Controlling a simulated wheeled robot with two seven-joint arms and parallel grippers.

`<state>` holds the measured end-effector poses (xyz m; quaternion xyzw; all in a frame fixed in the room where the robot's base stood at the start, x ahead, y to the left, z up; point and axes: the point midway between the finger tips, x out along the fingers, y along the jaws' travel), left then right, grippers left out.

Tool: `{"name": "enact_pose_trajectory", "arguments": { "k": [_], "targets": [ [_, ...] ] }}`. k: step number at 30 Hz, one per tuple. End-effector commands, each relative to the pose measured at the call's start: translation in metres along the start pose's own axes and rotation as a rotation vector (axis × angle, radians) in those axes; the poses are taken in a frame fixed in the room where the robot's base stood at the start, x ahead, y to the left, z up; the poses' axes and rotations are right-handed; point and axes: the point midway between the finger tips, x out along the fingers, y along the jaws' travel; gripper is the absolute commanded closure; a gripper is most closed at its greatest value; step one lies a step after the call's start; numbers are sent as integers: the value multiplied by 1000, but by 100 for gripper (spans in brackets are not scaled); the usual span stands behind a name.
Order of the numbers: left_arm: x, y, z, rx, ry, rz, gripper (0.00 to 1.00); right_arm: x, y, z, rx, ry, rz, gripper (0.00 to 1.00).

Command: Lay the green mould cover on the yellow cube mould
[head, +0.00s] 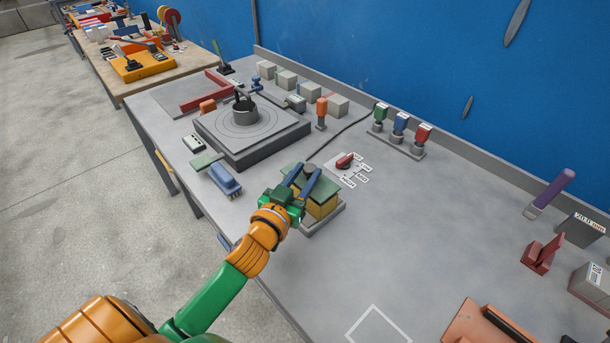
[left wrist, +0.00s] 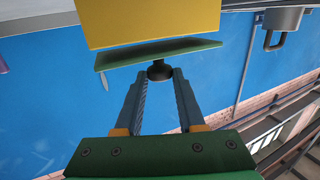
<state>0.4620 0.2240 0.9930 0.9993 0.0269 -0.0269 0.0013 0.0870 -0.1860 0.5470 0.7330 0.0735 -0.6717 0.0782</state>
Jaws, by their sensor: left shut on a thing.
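The yellow cube mould (head: 322,207) stands on a grey base near the table's front edge. It also fills the top of the left wrist view (left wrist: 150,22). The green mould cover (head: 289,181) is at the mould's top, partly hidden by my gripper. In the left wrist view the cover (left wrist: 150,54) lies across the mould's face side, with a thin gap seeming to show between them; contact is unclear. My left gripper (head: 308,174) is shut on the cover's dark round knob (left wrist: 159,71). My right gripper is not in view.
A grey turntable block (head: 250,131) and a blue device (head: 225,180) lie to the left. A red-handled switch plate (head: 346,167) sits just behind the mould.

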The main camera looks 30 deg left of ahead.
Motion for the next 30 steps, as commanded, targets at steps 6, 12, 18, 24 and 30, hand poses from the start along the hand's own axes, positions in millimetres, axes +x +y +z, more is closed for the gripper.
{"name": "enact_pose_trajectory", "arguments": {
  "k": [6,12,18,24,30],
  "targets": [
    [0,0,8,0,0,0,100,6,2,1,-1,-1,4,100],
    [1,0,11,0,0,0,100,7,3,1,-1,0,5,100],
    [1,0,11,0,0,0,32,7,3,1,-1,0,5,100],
    [1,0,11,0,0,0,32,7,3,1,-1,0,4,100],
    [-12,0,1,-2,-3,1,32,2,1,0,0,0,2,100]
  ]
}}
